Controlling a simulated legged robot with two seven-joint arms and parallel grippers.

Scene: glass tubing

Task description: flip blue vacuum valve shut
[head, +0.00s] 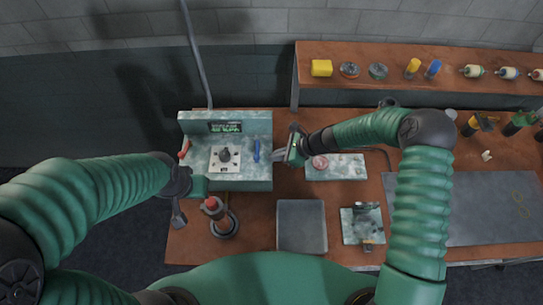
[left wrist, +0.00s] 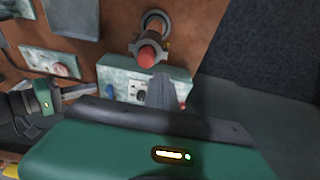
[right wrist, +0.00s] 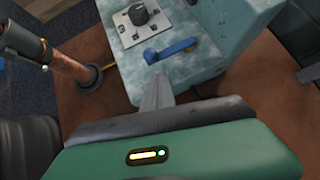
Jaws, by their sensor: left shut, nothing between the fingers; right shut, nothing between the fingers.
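The blue vacuum valve lever (head: 256,150) is on the right part of the pale green box's (head: 200,178) front. My right gripper (head: 278,154) is shut and empty just right of the box. In the right wrist view its fingertips (right wrist: 158,82) sit just below the lever; I cannot tell whether they touch. The blue lever also shows in the left wrist view (left wrist: 111,91).
The red lever (head: 184,148) is at the box's left side and a black knob (head: 225,155) is in its middle. The copper post (head: 218,212) stands in front of the box. A grey tray (head: 302,235) and a marbled plate (head: 350,172) lie to the right.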

